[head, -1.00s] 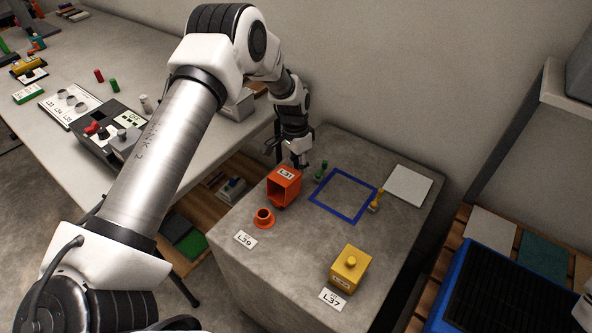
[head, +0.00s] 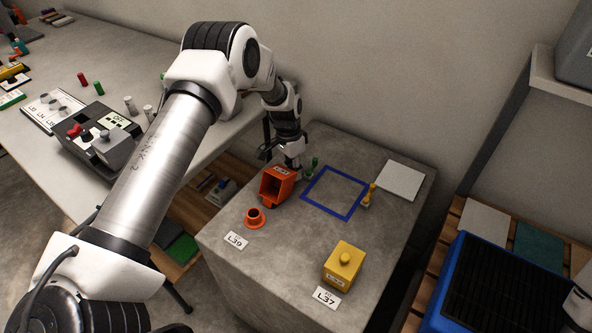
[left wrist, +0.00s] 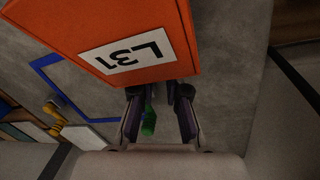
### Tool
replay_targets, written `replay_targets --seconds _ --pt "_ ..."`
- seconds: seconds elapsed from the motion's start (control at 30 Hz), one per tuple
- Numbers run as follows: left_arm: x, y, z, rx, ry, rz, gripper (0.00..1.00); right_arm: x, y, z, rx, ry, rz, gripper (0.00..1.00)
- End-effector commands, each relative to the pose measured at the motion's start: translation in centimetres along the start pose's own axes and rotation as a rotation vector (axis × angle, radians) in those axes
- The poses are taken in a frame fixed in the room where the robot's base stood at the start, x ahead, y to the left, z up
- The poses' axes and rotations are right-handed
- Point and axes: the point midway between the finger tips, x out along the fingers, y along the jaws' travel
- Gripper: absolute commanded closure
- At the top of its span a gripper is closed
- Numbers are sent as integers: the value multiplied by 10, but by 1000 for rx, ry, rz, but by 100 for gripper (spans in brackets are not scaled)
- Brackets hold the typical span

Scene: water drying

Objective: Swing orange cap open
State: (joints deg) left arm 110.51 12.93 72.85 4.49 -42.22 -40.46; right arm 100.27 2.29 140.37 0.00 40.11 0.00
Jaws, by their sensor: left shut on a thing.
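The orange cap (head: 270,200) is a hollow orange box labelled L31, its open side facing the viewer, tilted above the grey block. In the left wrist view the cap (left wrist: 185,60) fills the top, with its label showing. My left gripper (head: 294,172) is behind the cap, shut on it at its rear. In the left wrist view the fingertips of my left gripper (left wrist: 160,95) reach the cap's near edge, and the exact contact is hidden. An orange round spout (head: 254,216) stands on the block in front of the cap, by label L39.
A small green-topped peg (head: 314,165) is close to my left gripper. A blue square outline (head: 350,212), yellow peg (head: 369,194), white plate (head: 401,180) and yellow box (head: 342,263) are on the grey block (head: 285,255). A wall rises behind it.

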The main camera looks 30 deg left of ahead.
Motion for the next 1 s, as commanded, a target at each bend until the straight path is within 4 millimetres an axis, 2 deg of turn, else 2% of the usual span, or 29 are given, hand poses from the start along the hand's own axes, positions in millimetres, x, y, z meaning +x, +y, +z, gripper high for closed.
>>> replay_targets --seconds 0.03,0.07,0.13,0.73,0.87,1.0 --pt "2 -5 4 2 -2 -5 100 0 0 0 0 0 0 100" --pt "2 -5 4 2 -3 -5 79 0 0 0 0 0 0 100" --pt "2 -4 4 3 -4 -5 55 0 0 0 0 0 0 100" --pt "0 -1 3 3 -7 0 54 0 0 0 0 0 0 100" --pt "-18 -2 2 3 -4 -1 54 0 0 0 0 0 0 100" --pt "-53 -3 2 1 1 -3 54 0 0 0 0 0 0 100"
